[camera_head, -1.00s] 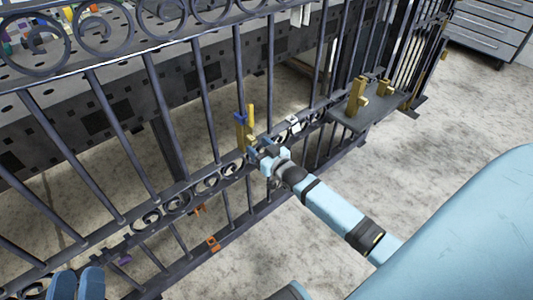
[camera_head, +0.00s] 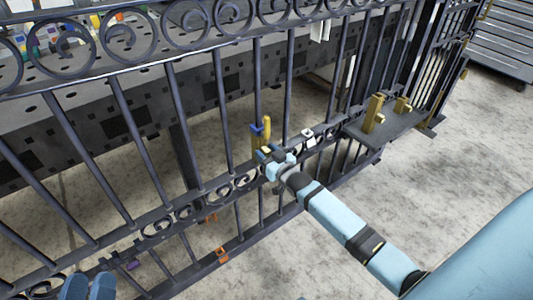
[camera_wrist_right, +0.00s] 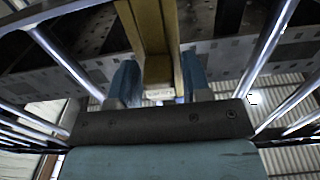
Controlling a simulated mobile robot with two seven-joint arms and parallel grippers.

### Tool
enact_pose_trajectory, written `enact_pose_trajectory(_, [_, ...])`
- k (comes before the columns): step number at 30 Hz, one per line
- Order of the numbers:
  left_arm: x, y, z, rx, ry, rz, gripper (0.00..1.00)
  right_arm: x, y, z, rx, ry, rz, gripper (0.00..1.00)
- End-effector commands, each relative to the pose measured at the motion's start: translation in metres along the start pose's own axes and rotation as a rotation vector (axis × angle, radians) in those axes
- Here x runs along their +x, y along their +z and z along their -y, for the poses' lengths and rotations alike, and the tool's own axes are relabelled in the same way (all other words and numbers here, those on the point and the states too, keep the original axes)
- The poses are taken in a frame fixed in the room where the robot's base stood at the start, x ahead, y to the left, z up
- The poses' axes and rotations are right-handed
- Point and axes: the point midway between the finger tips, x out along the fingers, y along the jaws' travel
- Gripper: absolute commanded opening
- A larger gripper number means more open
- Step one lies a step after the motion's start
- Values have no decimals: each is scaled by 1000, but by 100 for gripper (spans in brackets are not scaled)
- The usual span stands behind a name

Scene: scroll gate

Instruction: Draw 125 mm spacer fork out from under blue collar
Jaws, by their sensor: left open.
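A blue collar (camera_head: 257,130) sits on an upright bar of the gate in the head view. A yellow-brass fork (camera_head: 267,128) stands upright beside and below it. My right gripper (camera_head: 268,153) is at the fork's lower part, covering some of it. In the right wrist view the brass fork (camera_wrist_right: 157,68) lies between the two blue fingers of my right gripper (camera_wrist_right: 157,80); I cannot tell whether both press on it. The collar is not clear there. My left gripper (camera_head: 88,287) is open and empty at the bottom left, partly cut off.
The dark iron gate (camera_head: 150,172) crosses the view, with bars and scrolls near my right gripper. A white clip (camera_head: 308,137) and orange pieces (camera_head: 222,255) are on the gate. Floor in front is clear.

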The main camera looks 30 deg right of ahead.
Motion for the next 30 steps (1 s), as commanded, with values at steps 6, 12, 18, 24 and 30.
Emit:
enact_pose_trajectory(6, [1,-3,0,4,1,-1,43,-2,-2,0,0,0,-3,1])
enact_pose_trajectory(12, [1,-6,-1,2,1,0,43,-7,-2,0,0,0,-2,1])
enact_pose_trajectory(18, [1,-9,-2,1,0,0,43,-12,-1,0,0,0,-1,1])
enact_pose_trajectory(24, [2,-12,-2,1,0,0,43,-17,-2,0,0,0,-2,1])
enact_pose_trajectory(30, [2,-15,-3,1,0,0,43,-22,-2,0,0,0,-2,1])
